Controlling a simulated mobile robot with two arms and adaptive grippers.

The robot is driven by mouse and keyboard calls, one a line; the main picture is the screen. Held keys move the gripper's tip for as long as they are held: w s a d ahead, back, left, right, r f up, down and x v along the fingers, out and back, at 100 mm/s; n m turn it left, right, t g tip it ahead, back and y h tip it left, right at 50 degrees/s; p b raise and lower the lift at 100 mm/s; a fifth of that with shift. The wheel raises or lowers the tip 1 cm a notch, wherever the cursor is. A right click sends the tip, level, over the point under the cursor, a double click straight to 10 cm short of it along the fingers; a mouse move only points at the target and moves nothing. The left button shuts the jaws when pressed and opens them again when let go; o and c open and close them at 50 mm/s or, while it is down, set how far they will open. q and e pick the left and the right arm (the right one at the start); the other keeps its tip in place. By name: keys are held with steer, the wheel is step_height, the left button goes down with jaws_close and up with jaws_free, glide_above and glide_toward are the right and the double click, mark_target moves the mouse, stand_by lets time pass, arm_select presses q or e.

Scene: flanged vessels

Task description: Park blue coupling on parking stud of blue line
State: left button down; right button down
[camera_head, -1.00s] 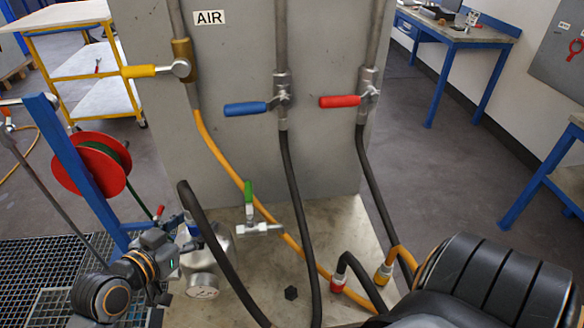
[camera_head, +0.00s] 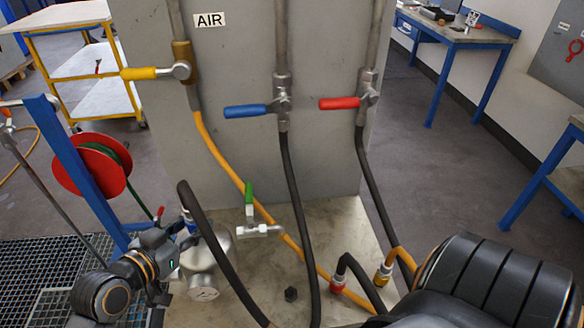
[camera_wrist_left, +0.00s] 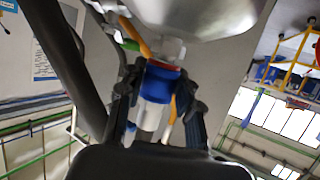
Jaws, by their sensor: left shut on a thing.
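The blue coupling (camera_wrist_left: 157,84), a pale cylinder with a blue band, sits between the fingers of my left gripper (camera_wrist_left: 163,92) in the left wrist view. The gripper is shut on it. Its top end meets a pale fitting under a shiny metal vessel; I cannot tell if they are joined. In the head view my left gripper (camera_head: 181,226) is beside that vessel (camera_head: 211,248), with the coupling mostly hidden. A black hose (camera_head: 212,238) arches from there to the lower middle. A small dark stud (camera_head: 291,294) stands bare on the base plate. My right gripper is out of view.
A red coupling (camera_head: 338,285) and a yellow coupling (camera_head: 383,273) stand on the plate (camera_head: 345,230), right of the stud. A green-handled valve (camera_head: 250,193) stands right of the vessel. The blue lever (camera_head: 246,110) is on the middle panel pipe. My right arm fills the lower right.

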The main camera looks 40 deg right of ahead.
mark_target(185, 213)
arm_select(q)
steer(key=shift+r+p, duration=2)
steer(key=shift+r, duration=0.4)
